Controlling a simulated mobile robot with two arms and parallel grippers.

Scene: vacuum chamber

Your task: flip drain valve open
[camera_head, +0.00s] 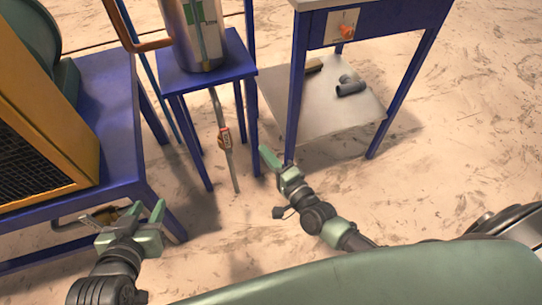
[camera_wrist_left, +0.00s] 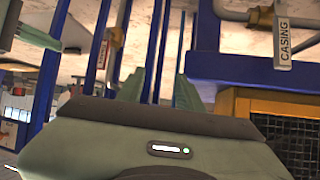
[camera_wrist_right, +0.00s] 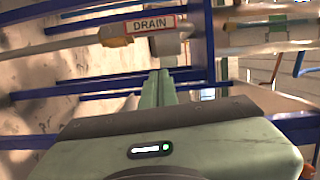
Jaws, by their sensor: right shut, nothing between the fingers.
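The drain valve (camera_head: 225,138) sits on a thin vertical pipe below the metal tank, with a small red-edged tag. In the right wrist view its tag (camera_wrist_right: 151,24) reads DRAIN, beside a brass-coloured body (camera_wrist_right: 117,36). A lever's position cannot be made out clearly. My right gripper (camera_head: 267,156) is shut and empty, to the right of the pipe and apart from it in the head view; its closed fingers (camera_wrist_right: 158,78) point just below the tag in the right wrist view. My left gripper (camera_head: 134,213) is open and empty by the blue frame at left.
The blue tank stand (camera_head: 207,75) has legs around the pipe. A blue table (camera_head: 372,25) with a low shelf (camera_head: 320,110) stands at right. A yellow-cased machine (camera_head: 45,130) on a blue frame is at left. A CASING tag (camera_wrist_left: 283,40) hangs near my left gripper.

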